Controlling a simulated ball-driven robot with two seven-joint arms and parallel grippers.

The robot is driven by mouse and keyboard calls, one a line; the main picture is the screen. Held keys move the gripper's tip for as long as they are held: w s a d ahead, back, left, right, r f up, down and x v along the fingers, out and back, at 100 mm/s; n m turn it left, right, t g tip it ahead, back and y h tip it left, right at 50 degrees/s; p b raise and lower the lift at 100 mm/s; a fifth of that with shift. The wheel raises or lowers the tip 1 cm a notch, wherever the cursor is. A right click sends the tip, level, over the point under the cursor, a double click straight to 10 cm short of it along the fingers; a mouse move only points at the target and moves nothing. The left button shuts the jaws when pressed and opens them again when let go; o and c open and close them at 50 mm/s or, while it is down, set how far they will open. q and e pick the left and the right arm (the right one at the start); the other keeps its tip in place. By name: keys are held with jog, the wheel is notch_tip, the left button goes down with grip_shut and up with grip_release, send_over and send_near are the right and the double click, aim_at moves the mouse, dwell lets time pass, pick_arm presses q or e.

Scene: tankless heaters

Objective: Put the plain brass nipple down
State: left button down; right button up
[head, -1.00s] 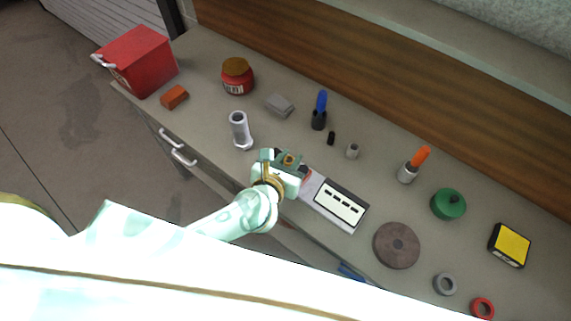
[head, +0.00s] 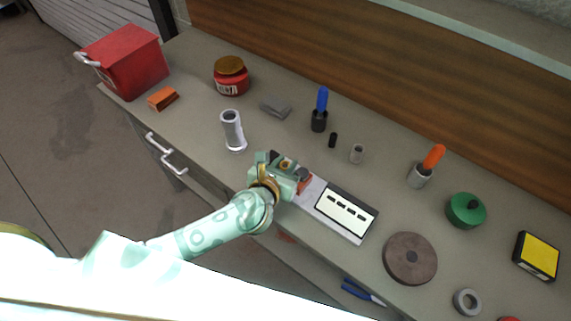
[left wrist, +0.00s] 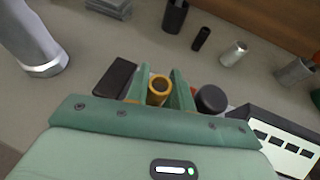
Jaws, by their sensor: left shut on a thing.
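The plain brass nipple (left wrist: 158,90) shows as a brass ring between the two green fingers of my left gripper (left wrist: 160,87) in the left wrist view. The fingers are shut on it, and its open end faces the camera. In the head view my left gripper (head: 284,164) is over the front part of the workbench (head: 195,140), at the left end of a grey holder with a white slotted panel (head: 345,212). The nipple is small there and partly hidden by the gripper. I cannot tell whether its lower end touches anything. My right gripper is not in view.
A dark round-topped piece (left wrist: 211,98) is close right of the fingers, a dark block (left wrist: 116,78) close left. A grey pipe fitting (head: 232,131) stands to the left.

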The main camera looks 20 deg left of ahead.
pick_arm(q)
jog(key=shift+f, duration=0.2)
jog(key=c, duration=1.5)
grip_release()
jog(key=shift+r, duration=0.3)
jog(key=p+v, duration=0.1)
jog(key=v, duration=1.1)
jog(key=shift+f+p, duration=0.1)
jog(key=shift+p, duration=0.2)
